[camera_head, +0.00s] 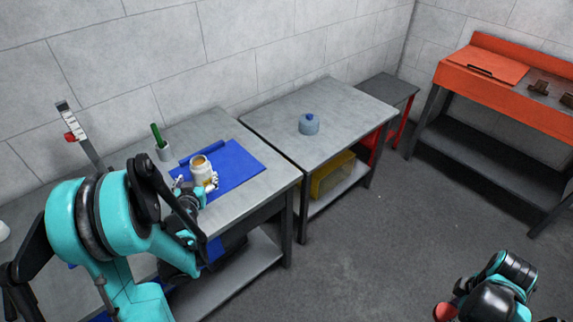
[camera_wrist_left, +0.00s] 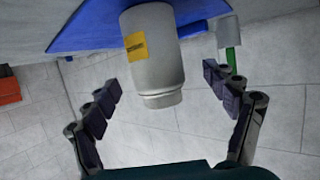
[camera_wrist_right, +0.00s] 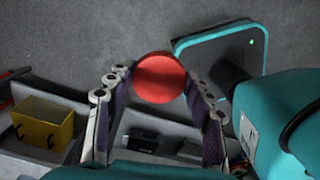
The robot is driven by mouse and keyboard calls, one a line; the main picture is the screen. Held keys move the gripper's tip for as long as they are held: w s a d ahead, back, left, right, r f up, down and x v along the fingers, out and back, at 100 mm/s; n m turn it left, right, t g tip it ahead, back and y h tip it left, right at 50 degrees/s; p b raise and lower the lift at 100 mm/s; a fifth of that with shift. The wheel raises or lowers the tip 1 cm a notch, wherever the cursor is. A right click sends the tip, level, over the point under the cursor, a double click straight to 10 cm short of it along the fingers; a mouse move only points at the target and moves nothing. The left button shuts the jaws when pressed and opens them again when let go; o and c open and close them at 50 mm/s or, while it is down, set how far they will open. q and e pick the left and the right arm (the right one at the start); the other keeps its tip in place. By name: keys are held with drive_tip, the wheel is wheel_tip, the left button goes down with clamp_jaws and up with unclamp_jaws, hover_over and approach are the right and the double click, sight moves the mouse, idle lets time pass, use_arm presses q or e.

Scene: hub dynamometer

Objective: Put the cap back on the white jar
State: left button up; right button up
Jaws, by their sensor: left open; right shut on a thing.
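The white jar (camera_head: 201,169) with a yellow label stands upright on the blue mat (camera_head: 247,160), and its top looks uncapped. My left gripper (camera_head: 194,190) is open at the jar; in the left wrist view the jar (camera_wrist_left: 155,70) lies between its spread fingers (camera_wrist_left: 165,110), with gaps on both sides. My right gripper (camera_wrist_right: 160,95) is shut on a round red cap (camera_wrist_right: 160,78). In the head view the red cap (camera_head: 446,312) shows at the lower right, held over the floor, well away from the jar.
A blue-grey container (camera_head: 309,124) sits on the second table (camera_head: 345,105). A yellow bin (camera_head: 330,178) is on its lower shelf. An orange workbench (camera_head: 490,70) stands at the right. Open floor lies between.

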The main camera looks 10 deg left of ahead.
use_arm(q)
drive_tip(key=shift+w, duration=0.1)
drive_tip(key=b+x, duration=0.1)
drive_tip(key=x, duration=0.3)
drive_tip(key=shift+w+d+f+b, duration=0.1)
drive_tip(key=shift+w+d+b, duration=0.05)
drive_tip(key=shift+w+b, duration=0.2)
use_arm(e)
drive_tip(key=shift+f, duration=0.9)
use_arm(q)
drive_tip(key=shift+w, duration=0.2)
drive_tip(key=c, duration=1.7)
drive_tip(key=shift+o, duration=0.2)
